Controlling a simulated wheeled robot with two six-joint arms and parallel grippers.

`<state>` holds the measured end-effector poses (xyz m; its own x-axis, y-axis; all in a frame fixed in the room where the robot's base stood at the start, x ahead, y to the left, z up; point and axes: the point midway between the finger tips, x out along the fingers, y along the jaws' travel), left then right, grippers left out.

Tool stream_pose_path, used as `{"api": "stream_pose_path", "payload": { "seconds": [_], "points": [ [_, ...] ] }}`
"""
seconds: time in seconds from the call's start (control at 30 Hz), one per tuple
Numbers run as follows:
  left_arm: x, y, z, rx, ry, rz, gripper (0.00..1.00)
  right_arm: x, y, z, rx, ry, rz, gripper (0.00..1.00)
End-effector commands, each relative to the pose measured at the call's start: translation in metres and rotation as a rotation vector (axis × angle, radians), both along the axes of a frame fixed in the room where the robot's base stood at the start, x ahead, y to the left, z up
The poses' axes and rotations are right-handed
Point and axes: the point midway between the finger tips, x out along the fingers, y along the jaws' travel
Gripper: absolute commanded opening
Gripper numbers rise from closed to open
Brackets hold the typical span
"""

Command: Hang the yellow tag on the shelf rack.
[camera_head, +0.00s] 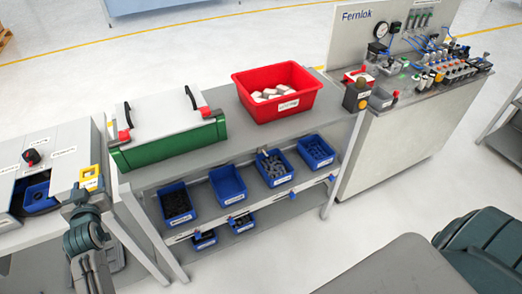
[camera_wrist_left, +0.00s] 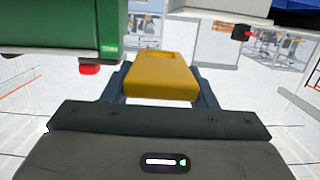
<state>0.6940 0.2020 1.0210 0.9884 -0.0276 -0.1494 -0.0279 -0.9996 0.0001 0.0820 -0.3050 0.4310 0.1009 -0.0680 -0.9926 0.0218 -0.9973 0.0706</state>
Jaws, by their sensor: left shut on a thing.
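The yellow tag (camera_head: 90,173) is held by my left gripper (camera_head: 81,192) at the left of the head view. In the left wrist view the yellow tag (camera_wrist_left: 162,78) sits between the two dark fingers of my left gripper (camera_wrist_left: 163,88), with a hole near its far end. The fingers are shut on its sides. The shelf rack (camera_head: 185,227) is the grey bench with a lower shelf, to the right of the tag. The tag is apart from it. My right gripper is not in view.
A grey bench (camera_head: 38,160) stands at left, close to my left gripper. A pneumatic panel bench (camera_head: 410,125) stands at right.

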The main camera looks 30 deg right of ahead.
Motion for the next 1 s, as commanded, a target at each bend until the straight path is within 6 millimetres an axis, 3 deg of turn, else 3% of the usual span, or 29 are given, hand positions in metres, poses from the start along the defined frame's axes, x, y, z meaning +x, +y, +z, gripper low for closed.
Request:
{"api": "stream_pose_path", "payload": {
  "seconds": [0.27, 0.37, 0.47, 0.67, 0.8, 1.0],
  "points": [
    [-0.002, 0.0, -0.001, -0.001, 0.0, 0.0, 0.3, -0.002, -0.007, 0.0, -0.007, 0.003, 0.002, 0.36],
    [-0.012, -0.002, -0.007, -0.002, 0.001, -0.002, 0.3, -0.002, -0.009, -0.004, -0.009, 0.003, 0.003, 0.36],
    [-0.035, -0.005, -0.016, -0.006, 0.002, -0.003, 0.3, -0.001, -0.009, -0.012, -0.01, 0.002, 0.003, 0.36],
    [-0.11, -0.008, -0.034, -0.012, 0.003, -0.001, 0.3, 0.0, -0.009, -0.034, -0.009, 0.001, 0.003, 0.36],
    [-0.162, -0.006, -0.036, -0.011, 0.002, 0.008, 0.3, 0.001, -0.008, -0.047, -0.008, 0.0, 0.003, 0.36],
    [-0.215, -0.001, -0.029, -0.006, 0.001, 0.021, 0.3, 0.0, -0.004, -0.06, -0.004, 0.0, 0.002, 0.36]
  ]
}}
